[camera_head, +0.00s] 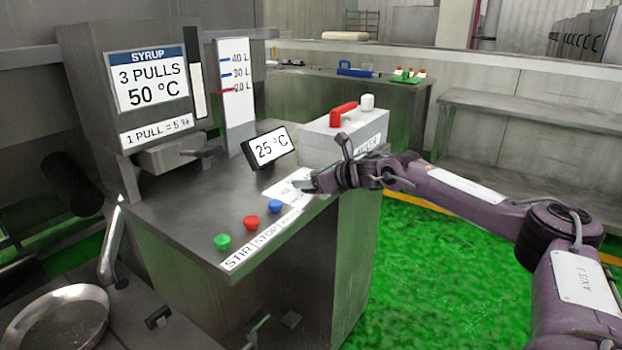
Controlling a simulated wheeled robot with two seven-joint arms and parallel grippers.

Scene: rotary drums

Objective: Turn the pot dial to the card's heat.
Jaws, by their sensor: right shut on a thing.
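The card (148,80) at the upper left reads "SYRUP, 3 PULLS, 50 °C". A small tilted display (268,148) on the steel cabinet top reads "25 °C". To its right front lies a white dial plate (283,190) with faint marks. My right gripper (305,183) reaches in from the right and is shut at the right side of this plate. The pot dial itself is hidden by the gripper's fingers, so its pointer setting cannot be read. My left gripper is not in view.
Green (222,242), red (251,223) and blue (275,206) buttons stand at the cabinet's front edge. A level gauge (237,100) has its red marker near 20 L. A grey box (345,135) with a red handle stands behind my gripper. Green floor (430,270) is clear.

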